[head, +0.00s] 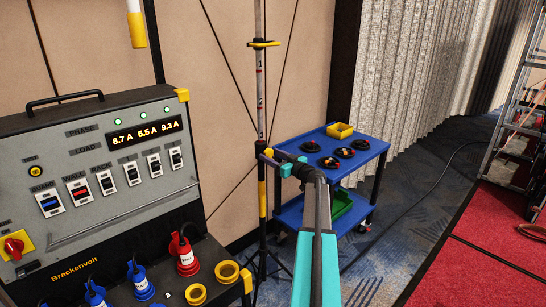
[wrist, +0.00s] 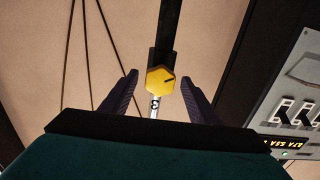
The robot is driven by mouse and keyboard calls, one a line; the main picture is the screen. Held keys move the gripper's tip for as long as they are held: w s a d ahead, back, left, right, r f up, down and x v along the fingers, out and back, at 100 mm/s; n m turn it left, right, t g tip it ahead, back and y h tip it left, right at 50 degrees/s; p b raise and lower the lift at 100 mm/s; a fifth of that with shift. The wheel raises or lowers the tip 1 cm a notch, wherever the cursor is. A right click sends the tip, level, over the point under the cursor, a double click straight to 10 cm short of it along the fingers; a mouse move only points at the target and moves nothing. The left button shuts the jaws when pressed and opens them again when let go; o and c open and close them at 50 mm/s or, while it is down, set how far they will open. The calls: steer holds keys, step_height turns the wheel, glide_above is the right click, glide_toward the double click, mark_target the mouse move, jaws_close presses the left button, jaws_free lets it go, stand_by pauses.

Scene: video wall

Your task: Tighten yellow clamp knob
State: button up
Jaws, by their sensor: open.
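The yellow clamp knob (wrist: 160,81) is a six-sided piece with a dark line on its face, seen nearly face-on in the wrist view. It sits on a dark upright post (wrist: 166,30). My gripper (wrist: 160,76) is open, with one dark finger on each side of the knob and a visible gap on both sides. In the head view my gripper (head: 270,158) is beside the stand pole (head: 260,90), where a small yellow part shows next to the teal wrist. How deep the knob lies between the fingers is hard to tell.
A power panel (head: 90,160) with switches and plugs stands at the left. Red carpet (head: 470,270) and a ladder (head: 515,130) are at the right.

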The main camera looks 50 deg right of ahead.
steer(key=shift+s, duration=0.1)
steer(key=s+a+b, duration=0.1)
steer(key=s+b, duration=0.3)
steer(key=s, duration=0.9)
steer(key=shift+s, duration=0.3)
